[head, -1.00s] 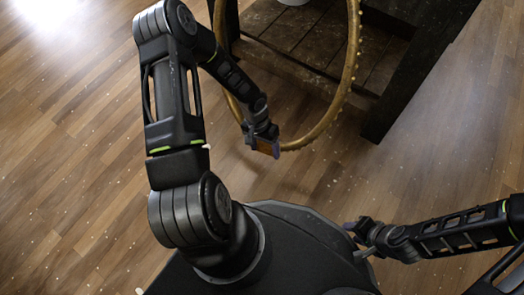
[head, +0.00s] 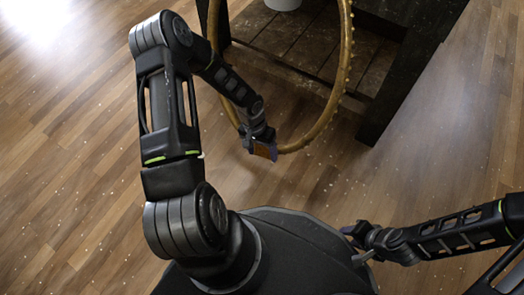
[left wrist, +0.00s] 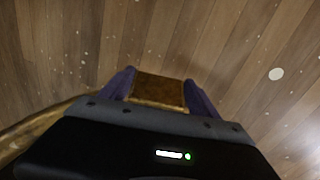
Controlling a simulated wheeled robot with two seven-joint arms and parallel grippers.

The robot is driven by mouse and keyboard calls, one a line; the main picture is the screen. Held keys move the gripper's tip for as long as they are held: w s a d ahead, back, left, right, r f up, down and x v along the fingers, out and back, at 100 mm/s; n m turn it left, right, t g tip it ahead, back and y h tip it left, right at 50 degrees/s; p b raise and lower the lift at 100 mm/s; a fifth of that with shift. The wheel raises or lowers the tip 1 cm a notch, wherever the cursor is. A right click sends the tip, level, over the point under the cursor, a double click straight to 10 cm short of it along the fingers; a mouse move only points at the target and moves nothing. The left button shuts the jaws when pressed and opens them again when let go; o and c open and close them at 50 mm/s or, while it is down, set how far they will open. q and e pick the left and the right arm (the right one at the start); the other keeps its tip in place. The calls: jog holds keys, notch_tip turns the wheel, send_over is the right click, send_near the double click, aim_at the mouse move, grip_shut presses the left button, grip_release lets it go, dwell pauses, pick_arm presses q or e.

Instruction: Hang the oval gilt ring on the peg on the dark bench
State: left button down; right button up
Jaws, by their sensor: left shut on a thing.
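The oval gilt ring (head: 346,60) stands roughly upright in the head view, its top cut off by the frame edge. My left gripper (head: 263,149) is shut on the ring's lower rim. In the left wrist view, a gilt section (left wrist: 158,90) sits between the two purple fingers, and more of the rim runs off at lower left. The dark bench (head: 395,95) is behind the ring, at the top of the head view. Its peg is not in view. My right gripper (head: 356,243) is low at right, beside my base, apparently open and empty, well apart from the ring.
A white round object (head: 283,4) shows at the top edge, by the bench's lower slatted shelf (head: 305,50). A dark bench leg comes down to the floor right of the ring. The wooden floor (head: 70,160) is clear at left and right.

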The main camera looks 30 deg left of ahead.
pick_arm(q)
jog(key=shift+c, duration=0.4)
grip_release()
jog(key=shift+s, duration=0.15)
jog(key=r+p, duration=0.1)
jog(key=r, duration=0.1)
jog(key=a+r+p, duration=0.1)
jog(key=r, duration=0.2)
jog(key=r+p, duration=0.1)
jog(key=r, duration=0.1)
jog(key=shift+w+a+r+p, duration=0.2)
jog(key=shift+a+r+p, duration=0.05)
jog(key=shift+r+p, duration=0.15)
